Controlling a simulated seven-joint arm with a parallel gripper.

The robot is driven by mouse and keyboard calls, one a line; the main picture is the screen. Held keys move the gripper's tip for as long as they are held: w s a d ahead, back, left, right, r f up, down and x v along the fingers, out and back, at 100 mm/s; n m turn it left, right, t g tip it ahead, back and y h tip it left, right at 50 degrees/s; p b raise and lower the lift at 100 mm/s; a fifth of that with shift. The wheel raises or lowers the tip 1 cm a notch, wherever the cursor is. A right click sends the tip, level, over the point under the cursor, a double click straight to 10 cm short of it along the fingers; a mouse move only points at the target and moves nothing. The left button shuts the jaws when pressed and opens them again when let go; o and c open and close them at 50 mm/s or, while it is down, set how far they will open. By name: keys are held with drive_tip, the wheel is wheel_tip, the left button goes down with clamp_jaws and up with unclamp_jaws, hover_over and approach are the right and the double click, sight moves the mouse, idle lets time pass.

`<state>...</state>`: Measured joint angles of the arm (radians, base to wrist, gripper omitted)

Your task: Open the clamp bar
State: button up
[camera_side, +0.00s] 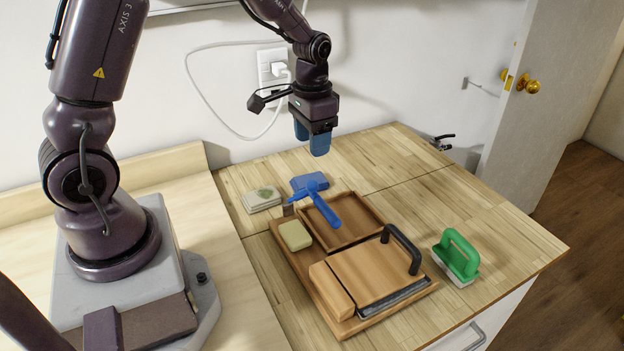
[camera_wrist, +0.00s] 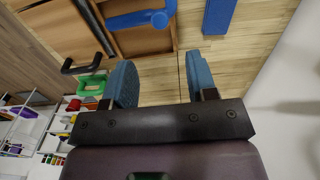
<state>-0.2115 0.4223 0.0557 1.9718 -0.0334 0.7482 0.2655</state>
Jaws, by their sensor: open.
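A wooden board (camera_side: 285,250) lies on the worktop. A flat wooden panel (camera_side: 372,272) on its front half carries a black arched handle (camera_side: 402,246), which looks like the clamp bar, though I cannot be sure. A dark metal strip (camera_side: 395,298) runs along the panel's front edge. The black handle also shows at the left of the wrist view (camera_wrist: 82,66). My gripper (camera_side: 313,143) is open and empty, pointing down above the worktop behind the board, well away from the handle. Its blue fingers show apart in the wrist view (camera_wrist: 162,78).
A blue T-shaped tool (camera_side: 322,207) lies across the board's open tray (camera_side: 362,210). A yellow block (camera_side: 295,235) sits beside it. A pale sponge (camera_side: 263,199) and a blue pad (camera_side: 309,182) lie behind. A green-handled brush (camera_side: 457,256) stands right.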

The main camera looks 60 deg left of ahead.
sight(312, 183)
wheel_tip(312, 183, down, 10)
drive_tip(key=shift+f, duration=0.1)
idle(0.4)
clamp_jaws()
